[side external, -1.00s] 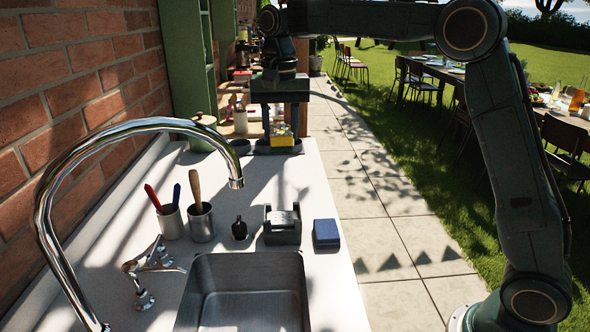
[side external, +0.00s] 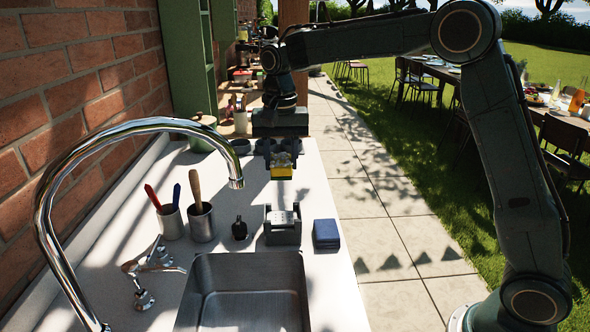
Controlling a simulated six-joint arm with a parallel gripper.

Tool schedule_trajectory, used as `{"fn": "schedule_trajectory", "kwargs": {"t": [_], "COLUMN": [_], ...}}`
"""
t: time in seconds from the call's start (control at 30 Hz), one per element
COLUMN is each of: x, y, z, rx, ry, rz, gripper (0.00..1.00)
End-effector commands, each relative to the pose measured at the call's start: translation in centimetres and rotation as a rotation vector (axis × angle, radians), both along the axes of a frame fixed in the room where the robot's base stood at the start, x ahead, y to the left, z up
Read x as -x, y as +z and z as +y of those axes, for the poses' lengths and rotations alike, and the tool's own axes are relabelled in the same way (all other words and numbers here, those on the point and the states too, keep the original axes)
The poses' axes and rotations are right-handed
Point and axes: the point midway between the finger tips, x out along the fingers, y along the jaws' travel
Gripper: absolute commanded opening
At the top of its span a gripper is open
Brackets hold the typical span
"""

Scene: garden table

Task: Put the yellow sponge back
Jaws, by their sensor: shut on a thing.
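The yellow sponge (side external: 281,172) hangs in my gripper (side external: 281,158) at the far end of the white counter. It has a greyish upper part and a yellow lower part. My gripper is shut on it and points down from the dark wrist. The steel sink (side external: 250,290) is in the foreground, well apart from the sponge.
A chrome tap (side external: 130,125) arches over the counter's left side.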

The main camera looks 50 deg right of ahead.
Motion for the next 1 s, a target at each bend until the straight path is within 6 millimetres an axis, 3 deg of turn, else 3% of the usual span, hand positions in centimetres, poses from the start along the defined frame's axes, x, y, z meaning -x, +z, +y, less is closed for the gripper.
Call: {"fn": "schedule_trajectory", "kwargs": {"t": [0.33,0.77,1.0], "x": [0.1,0.0,0.0], "y": [-6.2,-7.8,-10.3], "z": [0.0,0.0,0.0], "rx": [0.001,0.0,0.001], "ry": [0.0,0.0,0.0], "rz": [0.004,0.001,0.004], "gripper": [0.05,0.05,0.05]}}
